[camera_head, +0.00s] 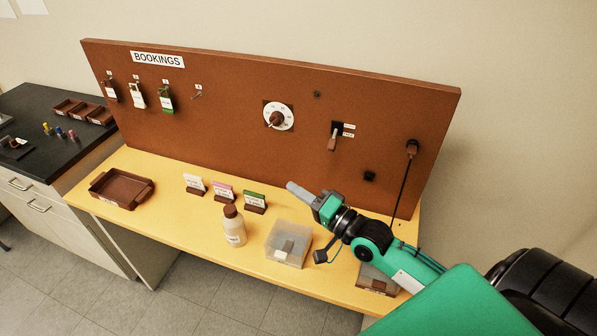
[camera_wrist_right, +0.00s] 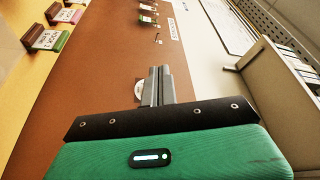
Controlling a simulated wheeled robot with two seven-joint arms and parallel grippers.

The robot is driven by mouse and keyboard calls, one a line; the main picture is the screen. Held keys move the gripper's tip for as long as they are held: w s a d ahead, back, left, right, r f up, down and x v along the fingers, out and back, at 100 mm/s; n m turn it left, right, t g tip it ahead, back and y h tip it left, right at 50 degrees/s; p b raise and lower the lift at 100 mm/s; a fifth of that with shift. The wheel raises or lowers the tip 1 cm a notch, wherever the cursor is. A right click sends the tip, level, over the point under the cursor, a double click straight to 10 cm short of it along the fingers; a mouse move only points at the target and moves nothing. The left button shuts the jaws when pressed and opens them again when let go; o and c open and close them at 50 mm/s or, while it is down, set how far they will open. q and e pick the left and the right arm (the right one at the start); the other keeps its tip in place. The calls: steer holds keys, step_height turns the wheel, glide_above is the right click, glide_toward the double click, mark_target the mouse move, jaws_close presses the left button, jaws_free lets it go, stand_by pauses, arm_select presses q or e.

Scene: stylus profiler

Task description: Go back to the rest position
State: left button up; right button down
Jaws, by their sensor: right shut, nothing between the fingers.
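My right gripper (camera_head: 292,187) reaches in from the lower right of the head view. It hangs over the yellow table in front of the brown board, with its grey fingers together and nothing between them. In the right wrist view the two shut fingers (camera_wrist_right: 157,86) point toward the board, and they partly cover the white dial. My left gripper does not show in either view.
The brown board (camera_head: 220,105) carries tags, a dial (camera_head: 278,117) and a lever (camera_head: 334,138). On the yellow table (camera_head: 185,225) are a brown tray (camera_head: 122,188), several cards, a bottle (camera_head: 233,228) and a clear box (camera_head: 288,243) below my right gripper.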

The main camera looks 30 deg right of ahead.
step_height(320, 180, up, 7)
steer(key=shift+f, duration=0.15)
steer(key=s+a+f+n+g+h, duration=0.2)
steer(key=s+f+n+g, duration=0.15)
steer(key=f, duration=0.35)
steer(key=s+a+f+n+g+h, duration=0.1)
steer(key=s+a+f+n+g, duration=0.2)
steer(key=f, duration=0.5)
steer(key=s+d+f+n+g+h, duration=0.1)
steer(key=s+f+n+g+h, duration=0.1)
steer(key=s+f+g, duration=0.45)
steer(key=s+d+f+n+g+h, duration=0.1)
steer(key=s+f+n+h, duration=0.15)
steer(key=s, duration=0.75)
step_height(320, 180, down, 32)
steer(key=g, duration=0.2)
steer(key=s+d+f, duration=0.3)
steer(key=s+f, duration=1.6)
steer(key=shift+s+g, duration=0.3)
steer(key=shift+g, duration=0.1)
